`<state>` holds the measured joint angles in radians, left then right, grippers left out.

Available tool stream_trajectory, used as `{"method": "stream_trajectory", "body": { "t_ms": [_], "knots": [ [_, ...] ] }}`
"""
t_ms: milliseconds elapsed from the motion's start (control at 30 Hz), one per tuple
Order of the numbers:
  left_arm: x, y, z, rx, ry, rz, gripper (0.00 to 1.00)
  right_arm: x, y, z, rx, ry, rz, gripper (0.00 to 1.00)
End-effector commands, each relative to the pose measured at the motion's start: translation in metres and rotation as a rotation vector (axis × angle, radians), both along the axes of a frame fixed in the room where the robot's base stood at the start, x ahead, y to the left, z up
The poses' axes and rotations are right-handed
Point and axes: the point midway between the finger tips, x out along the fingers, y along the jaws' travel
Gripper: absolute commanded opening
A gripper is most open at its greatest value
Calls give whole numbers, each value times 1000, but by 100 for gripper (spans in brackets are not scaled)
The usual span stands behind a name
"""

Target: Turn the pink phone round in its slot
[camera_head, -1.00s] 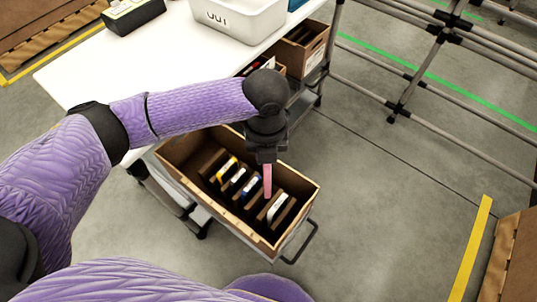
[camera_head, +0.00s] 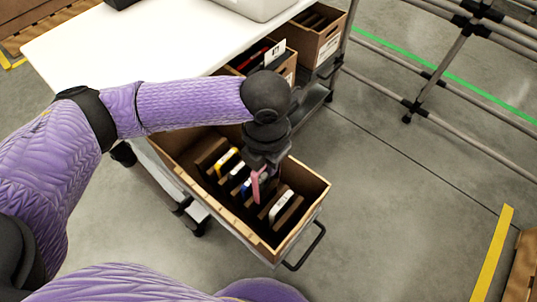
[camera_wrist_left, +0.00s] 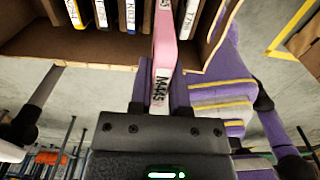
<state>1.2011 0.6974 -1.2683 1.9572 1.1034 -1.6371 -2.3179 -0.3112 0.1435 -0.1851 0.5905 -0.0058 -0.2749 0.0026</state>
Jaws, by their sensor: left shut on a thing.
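The pink phone (camera_head: 257,187) is held upright at the tilted brown carton (camera_head: 313,188), among the slotted phones. My left gripper (camera_head: 262,166) is above it, pointing down, shut on its upper end. In the left wrist view the pink phone (camera_wrist_left: 163,48) runs between the two fingers (camera_wrist_left: 159,95), with a white label with dark letters on its end. Its lower end lies between dark dividers; I cannot tell how deep it sits in its slot. My right gripper is not in view.
A white-edged phone (camera_head: 281,205) stands to the right of the pink one; yellow-, white- and blue-edged phones stand to its left. The carton walls surround them closely. More cartons (camera_head: 318,40) and a white table (camera_head: 110,50) lie behind.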

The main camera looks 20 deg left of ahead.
Motion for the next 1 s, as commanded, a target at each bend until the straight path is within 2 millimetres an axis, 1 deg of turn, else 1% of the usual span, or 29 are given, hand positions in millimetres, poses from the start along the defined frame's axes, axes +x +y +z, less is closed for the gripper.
{"method": "stream_trajectory", "body": {
  "t_ms": [33, 67, 167, 1000],
  "knots": [
    [0, 0, -11, -1, 4, 0, 0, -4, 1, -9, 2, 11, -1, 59],
    [0, 0, -14, -1, 4, 0, 0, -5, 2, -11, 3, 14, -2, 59],
    [0, 0, -20, -1, 4, 0, 0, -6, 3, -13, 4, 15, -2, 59],
    [0, 0, -103, -1, 3, 0, 0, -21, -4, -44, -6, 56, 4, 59]
  ]
}}
